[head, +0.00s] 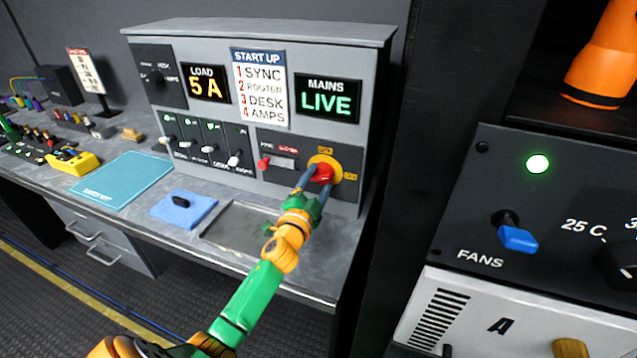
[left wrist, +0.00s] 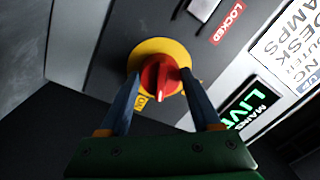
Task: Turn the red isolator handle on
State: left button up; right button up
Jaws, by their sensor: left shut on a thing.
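The red isolator handle (head: 322,172) sits on a round yellow plate (head: 338,163) at the lower right of the grey console. In the left wrist view the handle (left wrist: 160,73) lies between the blue fingers, with a pale mark on it pointing toward the bottom of the picture. Small yellow labels stand beside the plate; one (left wrist: 140,102) seems to read ON. My left gripper (head: 315,181) is shut on the handle, its fingers on either side of it. The mains display (head: 327,98) reads LIVE in green. My right gripper is out of view.
A red LOCKED label (left wrist: 228,22) and a switch (head: 282,162) are left of the handle. A shallow tray (head: 215,238), a blue pad (head: 172,213) and a teal mat (head: 110,190) lie on the desk. A dark rack with a fans panel (head: 465,215) stands at the right.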

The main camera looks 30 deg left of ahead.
pick_arm(q)
jog(key=m, duration=0.5)
jog(key=shift+a+r, duration=0.1)
jog(key=shift+r, duration=0.15)
dwell(0.5)
jog(key=o, duration=1.1)
jog(key=shift+o, duration=1.4)
jog(key=shift+w+h, duration=0.1)
jog(key=shift+h, duration=0.2)
jog(key=shift+a+f, duration=0.1)
jog(key=shift+f, duration=0.05)
jog(key=v, duration=0.7)
jog(key=shift+b, duration=0.3)
